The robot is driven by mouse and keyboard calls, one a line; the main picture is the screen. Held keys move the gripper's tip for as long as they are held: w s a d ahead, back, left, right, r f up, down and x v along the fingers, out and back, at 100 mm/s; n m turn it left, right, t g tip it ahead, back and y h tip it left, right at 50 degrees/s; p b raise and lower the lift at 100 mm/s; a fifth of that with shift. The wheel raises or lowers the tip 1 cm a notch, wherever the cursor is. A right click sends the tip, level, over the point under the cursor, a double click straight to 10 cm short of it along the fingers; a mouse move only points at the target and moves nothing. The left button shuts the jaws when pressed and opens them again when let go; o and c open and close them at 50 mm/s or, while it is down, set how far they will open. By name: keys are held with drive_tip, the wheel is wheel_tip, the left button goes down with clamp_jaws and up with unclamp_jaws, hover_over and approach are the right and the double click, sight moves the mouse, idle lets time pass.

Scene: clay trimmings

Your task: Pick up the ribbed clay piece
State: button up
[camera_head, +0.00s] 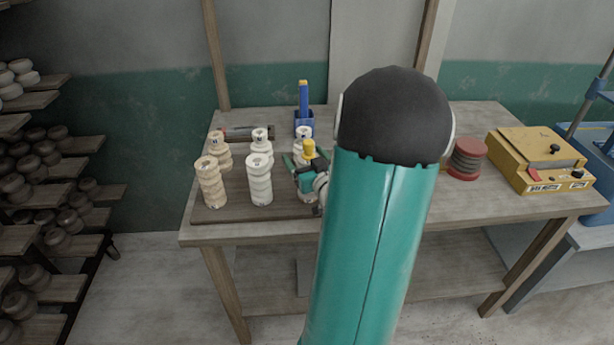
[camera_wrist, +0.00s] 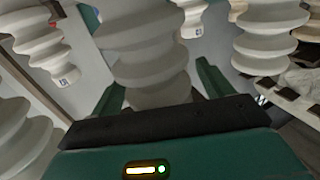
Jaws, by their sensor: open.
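Several pale ribbed clay pieces stand upright on a dark board (camera_head: 240,211) on the table. In the head view two are at the front, a left one (camera_head: 211,183) and a right one (camera_head: 259,182). Behind them stand a left rear one (camera_head: 220,150), a middle rear one (camera_head: 262,147) and a partly hidden one (camera_head: 303,132). My gripper (camera_head: 304,168) is at the board's right side. In the wrist view a ribbed clay piece (camera_wrist: 148,58) lies between the green fingers of my open gripper (camera_wrist: 160,90). I cannot tell whether the fingers touch it.
A blue holder (camera_head: 304,124) stands at the back, beside a dark bar-shaped tool (camera_head: 248,132). A red-ended spool (camera_head: 467,158) and a yellow box (camera_head: 540,160) are at the right. Neighbouring clay pieces stand close around my gripper. Shelves of rounded pieces (camera_head: 50,150) are at the left.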

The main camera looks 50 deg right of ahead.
drive_tip(key=c, duration=1.7)
clamp_jaws()
drive_tip(key=shift+w+r, duration=0.1)
